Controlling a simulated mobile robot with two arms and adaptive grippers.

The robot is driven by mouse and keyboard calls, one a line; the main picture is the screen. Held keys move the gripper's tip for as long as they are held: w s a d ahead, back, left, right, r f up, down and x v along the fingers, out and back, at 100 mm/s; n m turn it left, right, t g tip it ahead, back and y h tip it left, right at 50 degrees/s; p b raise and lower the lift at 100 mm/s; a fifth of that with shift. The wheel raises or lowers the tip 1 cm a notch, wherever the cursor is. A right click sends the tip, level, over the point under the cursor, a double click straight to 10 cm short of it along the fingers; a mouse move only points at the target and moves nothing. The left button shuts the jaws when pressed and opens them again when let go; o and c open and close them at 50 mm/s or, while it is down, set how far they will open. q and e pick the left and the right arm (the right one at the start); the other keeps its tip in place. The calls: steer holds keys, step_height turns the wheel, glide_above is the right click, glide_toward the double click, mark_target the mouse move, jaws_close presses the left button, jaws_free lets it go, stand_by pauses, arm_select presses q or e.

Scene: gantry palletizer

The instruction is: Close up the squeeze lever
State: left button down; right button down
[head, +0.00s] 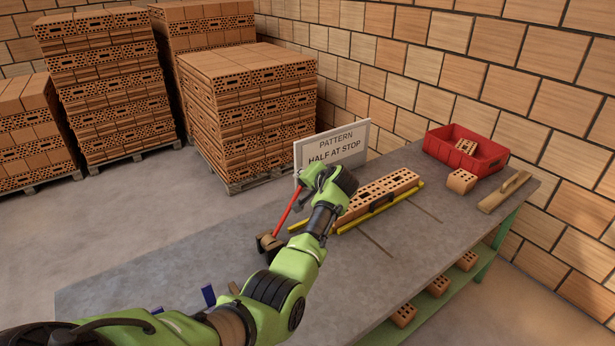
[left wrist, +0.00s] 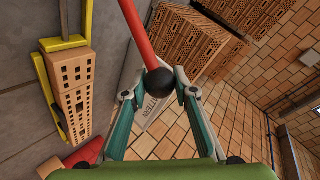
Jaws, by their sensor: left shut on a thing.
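The squeeze lever (head: 286,213) is a red rod rising at a tilt from a dark bracket (head: 269,245) on the workbench. In the left wrist view the red lever (left wrist: 137,32) ends in a black ball knob (left wrist: 158,81). My left gripper (head: 301,186) is at the top of the lever; its fingers (left wrist: 160,84) are shut on the knob from both sides. A perforated brick row (head: 385,190) lies between yellow rails (head: 352,223) beside my gripper, and also shows in the left wrist view (left wrist: 76,90). My wrist hides part of it. My right gripper is out of view.
A sign (head: 333,148) reading "PATTERN HALF AT STOP" stands behind my gripper. Brick pallets (head: 250,110) stand behind. The bench front is mostly clear.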

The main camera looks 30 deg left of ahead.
arm_select(q)
steer(key=shift+f, duration=0.1)
steer(key=c, duration=1.7)
jaws_free()
steer(key=shift+o, duration=0.3)
steer(key=shift+w+f, duration=0.2)
steer(key=shift+r, duration=0.1)
steer(key=shift+s+d+r, duration=0.1)
steer(key=v, duration=1.1)
steer(key=shift+d, duration=0.25)
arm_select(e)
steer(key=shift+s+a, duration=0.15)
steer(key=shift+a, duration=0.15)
arm_select(q)
steer(key=shift+s+r, duration=0.1)
